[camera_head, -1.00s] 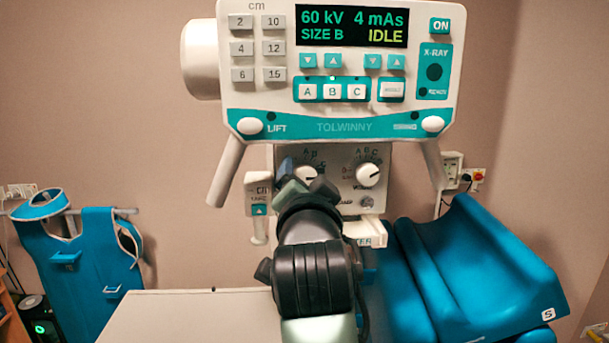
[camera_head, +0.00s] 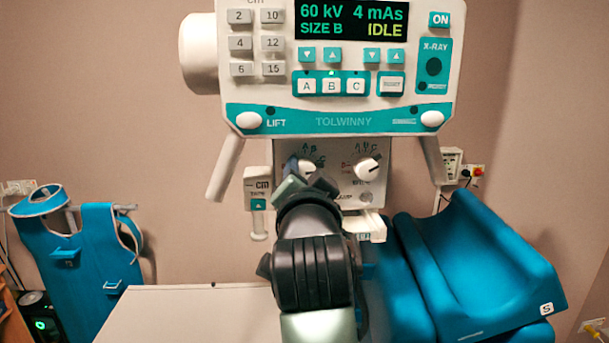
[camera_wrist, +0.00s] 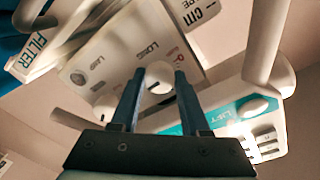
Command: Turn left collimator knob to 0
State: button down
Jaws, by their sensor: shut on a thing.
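The left collimator knob (camera_head: 308,167) is a small white round knob on the collimator's pale panel (camera_head: 340,187), under the control console. My gripper (camera_head: 302,174) reaches up to it from below, and its wrist hides part of the knob and its dial. In the wrist view, the two blue fingers of my gripper (camera_wrist: 159,82) stand on either side of the white knob (camera_wrist: 158,76), shut on it. Its pointer direction is hard to read. The right knob (camera_head: 368,169) is free, with its dark pointer up and to the right.
The control console (camera_head: 345,122) overhangs the panel, with a handle (camera_head: 226,168) on its left. A tape holder (camera_head: 258,205) hangs left of the panel. A blue padded support (camera_head: 480,265) is at right and a pale tabletop (camera_head: 190,312) at lower left.

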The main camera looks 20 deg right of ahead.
jog(key=n+b, duration=0.1)
jog(key=n, duration=0.4)
jog(key=shift+f, duration=0.1)
jog(key=n, duration=0.5)
jog(key=shift+b, duration=0.3)
jog(key=n+b, duration=0.1)
jog(key=n, duration=0.4)
jog(key=shift+d+n+t, duration=0.1)
jog(key=shift+n+t, duration=0.3)
jog(key=n, duration=0.4)
jog(key=shift+n+y+b, duration=0.3)
jog(key=shift+b, duration=0.1)
jog(key=n+b, duration=0.1)
jog(key=n, duration=0.6)
jog(key=shift+d+n+y+b, duration=0.1)
jog(key=shift+n+y+b, duration=0.3)
jog(key=n+b, duration=0.1)
jog(key=n, duration=0.3)
jog(key=shift+n, duration=0.3)
jog(key=shift+n+b, duration=0.3)
jog(key=shift+n, duration=1.3)
